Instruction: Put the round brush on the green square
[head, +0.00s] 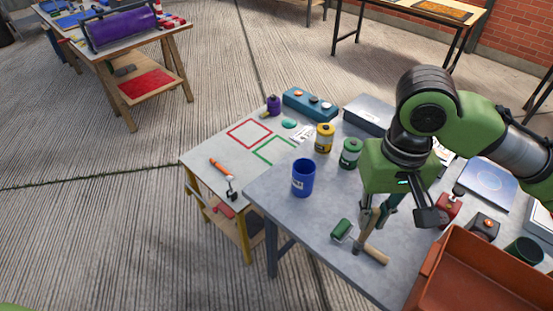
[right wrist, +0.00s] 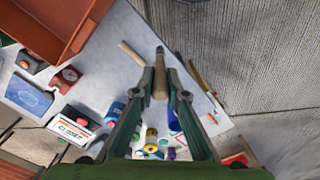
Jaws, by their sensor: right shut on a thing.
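The round brush (head: 368,218), with a wooden handle and a dark lower end, is held in my right gripper (head: 376,212). It points down above the grey table, beside a green roller. In the right wrist view the brush (right wrist: 160,78) sits between the two fingers of the right gripper (right wrist: 163,82), its dark end pointing away. The green square (head: 273,150) is an outline on the pale table beyond the grey one, beside a red square outline (head: 249,133). The green square looks empty. My left gripper is not in view.
The green roller (head: 342,229) lies under the gripper. A blue cup (head: 303,177), yellow can (head: 324,138) and green can (head: 350,153) stand between the gripper and the green square. An orange bin (head: 470,270) is at the right front. An orange-handled tool (head: 220,168) lies on the pale table.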

